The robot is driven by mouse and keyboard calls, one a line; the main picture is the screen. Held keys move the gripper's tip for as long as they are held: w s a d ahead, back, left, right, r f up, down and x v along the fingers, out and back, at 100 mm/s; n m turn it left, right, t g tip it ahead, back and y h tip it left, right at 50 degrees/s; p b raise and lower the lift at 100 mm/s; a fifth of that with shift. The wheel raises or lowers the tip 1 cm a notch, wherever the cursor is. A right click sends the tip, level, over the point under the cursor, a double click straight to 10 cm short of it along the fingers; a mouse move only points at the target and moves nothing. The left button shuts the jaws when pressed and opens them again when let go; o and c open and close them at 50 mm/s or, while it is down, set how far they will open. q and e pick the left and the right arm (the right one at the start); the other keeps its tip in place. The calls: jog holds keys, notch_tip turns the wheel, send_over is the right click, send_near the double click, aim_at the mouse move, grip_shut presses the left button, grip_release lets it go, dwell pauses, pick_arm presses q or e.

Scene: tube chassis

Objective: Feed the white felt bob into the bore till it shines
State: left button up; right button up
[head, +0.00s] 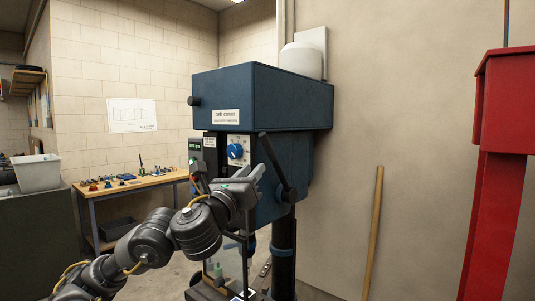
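A drill press with a blue head (285,155) and a belt cover (290,100) stands in the middle of the head view. My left gripper (254,175) is raised in front of the press head, beside its dark feed handle (274,160). Its fingers overlap the handle's area in the picture, and I cannot tell whether they touch it or are open or shut. I cannot make out the white felt bob or the bore; the arm and gripper cover much of the area under the head. My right gripper is not in view.
A blue dial (235,151) sits on the press front. A workbench (150,182) with small parts stands behind left, near a pale bin (37,172). A wooden pole (373,230) leans on the wall. A red frame (497,170) stands at right.

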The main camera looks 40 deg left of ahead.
aim_at(266, 148)
pick_arm(q)
jog(key=shift+m, duration=0.3)
jog(key=x, duration=0.7)
jog(key=r+x, duration=0.1)
jog(key=x, duration=0.3)
jog(key=shift+s+a+r, duration=0.15)
jog(key=shift+s, duration=0.1)
grip_shut()
